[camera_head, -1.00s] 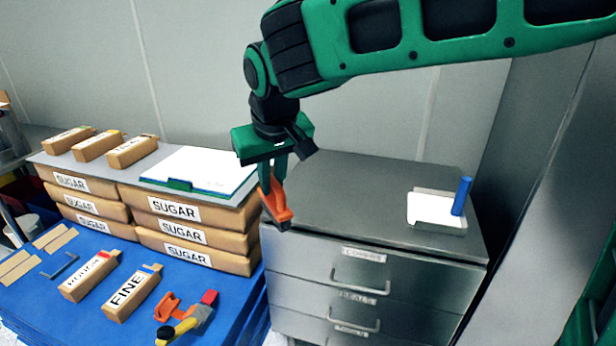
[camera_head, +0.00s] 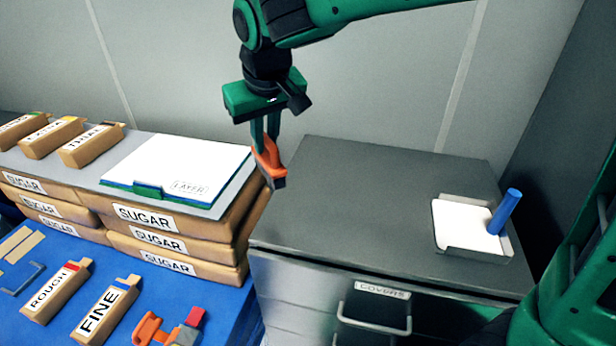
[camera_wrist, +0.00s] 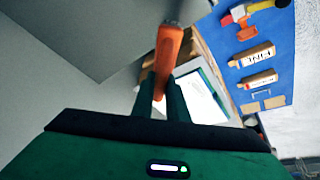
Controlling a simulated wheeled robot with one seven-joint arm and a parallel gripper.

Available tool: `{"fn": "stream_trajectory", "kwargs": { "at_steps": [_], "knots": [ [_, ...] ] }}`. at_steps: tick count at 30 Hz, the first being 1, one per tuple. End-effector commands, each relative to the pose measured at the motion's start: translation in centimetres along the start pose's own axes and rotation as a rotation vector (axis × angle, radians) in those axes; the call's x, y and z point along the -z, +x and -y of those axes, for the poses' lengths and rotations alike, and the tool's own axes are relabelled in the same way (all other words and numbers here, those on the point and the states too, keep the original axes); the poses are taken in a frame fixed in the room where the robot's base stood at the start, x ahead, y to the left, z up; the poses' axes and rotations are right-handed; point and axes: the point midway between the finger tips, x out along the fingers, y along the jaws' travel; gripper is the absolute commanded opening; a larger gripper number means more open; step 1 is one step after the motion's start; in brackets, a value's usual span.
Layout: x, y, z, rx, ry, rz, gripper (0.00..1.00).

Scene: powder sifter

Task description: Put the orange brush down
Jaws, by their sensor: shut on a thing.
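The orange brush (camera_head: 268,163) hangs below my gripper (camera_head: 266,142), which is shut on it. Its dark end points down. It is in the air near the left edge of the metal cabinet top (camera_head: 370,195), beside the sugar bags. In the wrist view the brush (camera_wrist: 168,50) stands between the two fingers (camera_wrist: 165,98).
The cabinet top is mostly clear. A tray with white sheets (camera_head: 465,225) and a blue cylinder (camera_head: 505,212) sits at its right. A clipboard (camera_head: 180,168) lies on stacked sugar bags (camera_head: 150,218) at left. Labelled boxes (camera_head: 105,308) and tools lie on the blue surface (camera_head: 225,310).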

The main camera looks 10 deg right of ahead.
Motion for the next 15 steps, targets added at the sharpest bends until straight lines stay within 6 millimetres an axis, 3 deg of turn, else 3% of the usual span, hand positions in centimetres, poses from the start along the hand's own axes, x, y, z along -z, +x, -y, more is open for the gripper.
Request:
{"fn": "stream_trajectory", "kwargs": {
  "at_steps": [15],
  "knots": [
    [-1.6,6.3,-8.7,0.001,0.000,0.003,0.00]
  ]
}}
